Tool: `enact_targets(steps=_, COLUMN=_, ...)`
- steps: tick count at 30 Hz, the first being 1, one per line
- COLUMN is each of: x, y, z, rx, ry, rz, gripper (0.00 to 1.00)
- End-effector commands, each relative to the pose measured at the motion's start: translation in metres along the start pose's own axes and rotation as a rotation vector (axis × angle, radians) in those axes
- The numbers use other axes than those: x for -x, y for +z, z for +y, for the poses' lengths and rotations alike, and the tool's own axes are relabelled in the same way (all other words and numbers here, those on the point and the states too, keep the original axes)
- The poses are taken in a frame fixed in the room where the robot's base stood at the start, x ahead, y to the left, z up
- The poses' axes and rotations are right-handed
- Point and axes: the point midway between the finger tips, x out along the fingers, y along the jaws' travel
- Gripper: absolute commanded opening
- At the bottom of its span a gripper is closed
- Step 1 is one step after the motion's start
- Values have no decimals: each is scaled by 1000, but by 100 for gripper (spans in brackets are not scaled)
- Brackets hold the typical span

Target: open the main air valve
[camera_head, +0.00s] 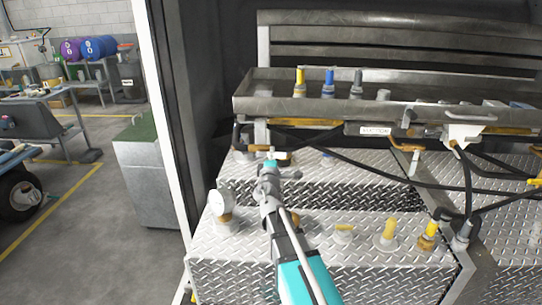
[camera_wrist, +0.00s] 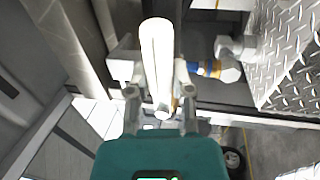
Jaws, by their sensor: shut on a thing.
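My gripper (camera_head: 270,172) reaches over the tread-plate boxes at the left of the reel bench. In the wrist view its two fingers (camera_wrist: 159,98) stand on either side of a pale round bar (camera_wrist: 157,52) and are shut on it. I cannot tell from these frames whether this bar is the main air valve's handle. A blue and orange fitting (camera_wrist: 204,68) shows right of the fingers in the wrist view.
Yellow caps (camera_head: 389,229) stand on the tread-plate top (camera_head: 335,222) to the right. Dark hoses (camera_head: 400,181) hang at the right. A white door-frame post (camera_head: 162,105) is close on the left.

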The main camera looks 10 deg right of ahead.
Motion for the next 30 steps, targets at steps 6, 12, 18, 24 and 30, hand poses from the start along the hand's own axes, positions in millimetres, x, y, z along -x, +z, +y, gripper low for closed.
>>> enact_targets(steps=6, x=-1, y=-1, z=0, rx=18, ry=0, rz=5, gripper=0)
enact_targets(steps=12, x=-1, y=-1, z=0, rx=18, ry=0, rz=5, gripper=0)
enact_targets(steps=18, x=-1, y=0, z=0, rx=17, ry=0, rz=3, gripper=62)
enact_targets(steps=24, x=0, y=0, z=0, rx=15, ry=0, rz=2, gripper=64)
enact_targets(steps=30, x=0, y=1, z=0, rx=14, ry=0, rz=2, gripper=64)
